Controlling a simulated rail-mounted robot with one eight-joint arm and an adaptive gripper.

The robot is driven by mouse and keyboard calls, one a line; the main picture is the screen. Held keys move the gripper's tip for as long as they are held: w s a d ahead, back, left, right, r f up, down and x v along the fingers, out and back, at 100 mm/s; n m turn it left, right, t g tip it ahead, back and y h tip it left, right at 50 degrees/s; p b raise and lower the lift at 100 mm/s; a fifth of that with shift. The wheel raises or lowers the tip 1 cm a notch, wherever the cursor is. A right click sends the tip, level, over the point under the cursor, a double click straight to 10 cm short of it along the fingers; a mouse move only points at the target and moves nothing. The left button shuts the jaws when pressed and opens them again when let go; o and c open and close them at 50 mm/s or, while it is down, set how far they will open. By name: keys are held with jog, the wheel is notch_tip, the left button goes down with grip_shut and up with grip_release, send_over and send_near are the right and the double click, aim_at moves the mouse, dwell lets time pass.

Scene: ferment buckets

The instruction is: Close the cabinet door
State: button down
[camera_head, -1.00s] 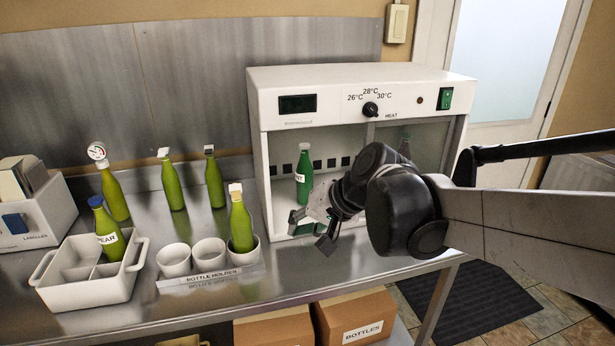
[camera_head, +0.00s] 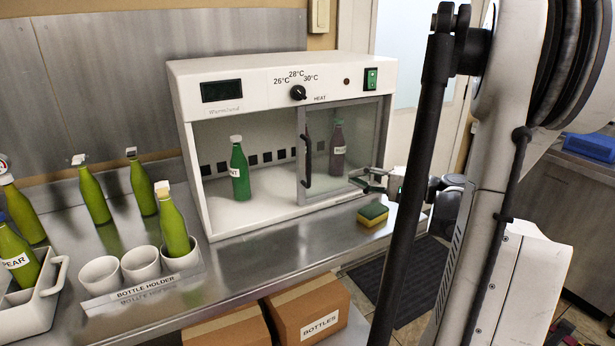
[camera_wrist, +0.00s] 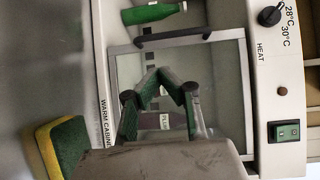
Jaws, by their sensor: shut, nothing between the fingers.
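The white warm cabinet (camera_head: 258,108) stands on the steel counter. Its framed glass door (camera_head: 345,120) covers the right half of the front, and the left half is open. A black upright handle (camera_head: 307,160) is on the door's left edge. Inside are a green bottle (camera_head: 240,175) in the open half and a dark bottle (camera_head: 337,150) behind the glass. My gripper (camera_head: 366,184) is empty at the cabinet's lower right front. In the wrist view, my gripper (camera_wrist: 158,76) has its fingertips together before the glass, apart from the handle (camera_wrist: 172,36).
A green and yellow sponge (camera_head: 373,214) lies on the counter just below my gripper. To the left are a bottle holder (camera_head: 146,285) with white cups, a white caddy (camera_head: 35,312) and several green bottles. Cardboard boxes (camera_head: 308,312) are below the counter.

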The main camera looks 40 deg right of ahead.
jog(key=w+a+t, duration=0.1)
jog(key=w+a, duration=0.3)
jog(key=w, duration=0.4)
jog(key=shift+w+a+f+b, duration=0.25)
jog(key=shift+w+b, duration=0.15)
jog(key=shift+b, duration=0.05)
dwell(0.4)
